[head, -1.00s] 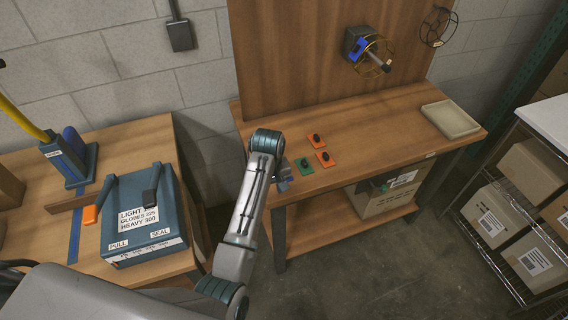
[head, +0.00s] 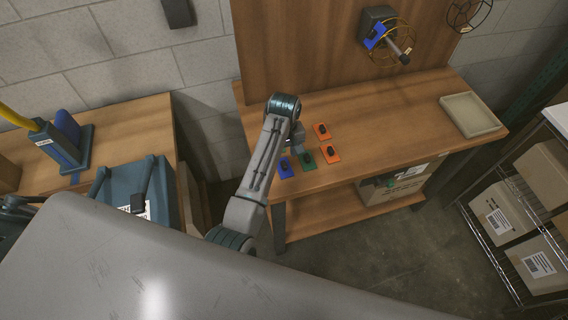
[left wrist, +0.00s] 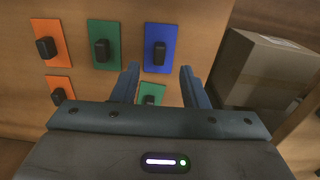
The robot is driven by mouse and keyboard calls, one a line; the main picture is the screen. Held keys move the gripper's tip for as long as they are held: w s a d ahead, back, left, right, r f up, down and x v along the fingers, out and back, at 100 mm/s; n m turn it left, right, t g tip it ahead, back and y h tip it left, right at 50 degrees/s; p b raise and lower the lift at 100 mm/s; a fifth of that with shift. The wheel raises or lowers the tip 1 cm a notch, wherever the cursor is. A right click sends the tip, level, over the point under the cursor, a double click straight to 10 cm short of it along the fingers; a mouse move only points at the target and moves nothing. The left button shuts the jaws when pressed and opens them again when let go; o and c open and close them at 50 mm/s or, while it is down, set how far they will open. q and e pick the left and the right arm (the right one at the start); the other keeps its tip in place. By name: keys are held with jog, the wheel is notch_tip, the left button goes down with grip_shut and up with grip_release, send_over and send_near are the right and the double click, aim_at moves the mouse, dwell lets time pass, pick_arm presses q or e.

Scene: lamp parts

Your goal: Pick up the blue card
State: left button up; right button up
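The blue card (head: 285,167), with a black knob, lies near the front edge of the wooden workbench, left of a green card (head: 307,160). In the left wrist view the blue card (left wrist: 160,48) lies beyond my fingertips, and another green card (left wrist: 152,92) shows between the fingers, partly hidden by the gripper body. My left gripper (left wrist: 160,80) is open and empty, its fingers apart. In the head view the left gripper (head: 297,145) is above the bench just behind the blue card, partly hidden by its arm. My right gripper is not in view.
Two orange cards (head: 330,153) (head: 321,131) lie right of the green card. A beige tray (head: 470,114) sits at the bench's right end. A wire-caged lamp fixture (head: 388,42) is on the back panel. A cardboard box (head: 395,184) is on the lower shelf. The middle of the bench is clear.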

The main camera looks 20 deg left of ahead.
aim_at(284, 163)
pick_arm(q)
jog(key=shift+w+f+p, duration=0.2)
jog(key=shift+f+p, duration=0.25)
jog(key=shift+f, duration=0.2)
notch_tip(284, 163, down, 3)
jog(key=shift+f+p, duration=0.2)
jog(key=shift+p, duration=0.65)
jog(key=shift+s+a+f, duration=0.1)
jog(key=shift+f, duration=0.5)
grip_shut()
